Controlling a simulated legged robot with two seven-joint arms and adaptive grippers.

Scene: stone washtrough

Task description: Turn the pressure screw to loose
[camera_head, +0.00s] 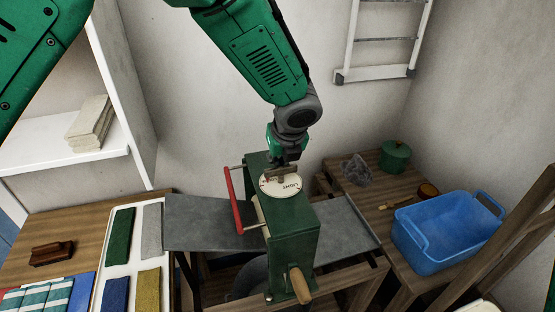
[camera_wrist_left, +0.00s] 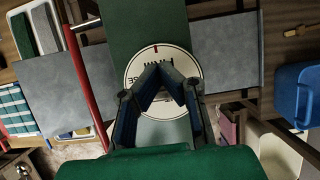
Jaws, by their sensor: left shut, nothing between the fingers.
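The green press (camera_head: 290,240) stands in the middle, with gray boards out to both sides. On its top is a round white dial (camera_head: 291,188) with black lettering; "LIGHT" is readable in the head view. A small brownish bar (camera_head: 280,173) shows at the dial, just under my left gripper (camera_head: 284,164). In the left wrist view, the dial (camera_wrist_left: 188,60) has a red mark at its edge, and part of its lettering is hidden by my fingers. My left gripper (camera_wrist_left: 166,70) is shut and empty over the dial; whether it touches cannot be told. My right gripper is not in view.
A red bar (camera_head: 234,200) runs along the press's left side, and a wooden handle (camera_head: 300,286) sticks out in front. A blue tub (camera_head: 445,235), green pot (camera_head: 395,156) and gray lump (camera_head: 356,170) are at right. A tray of cloths (camera_head: 140,208) lies left.

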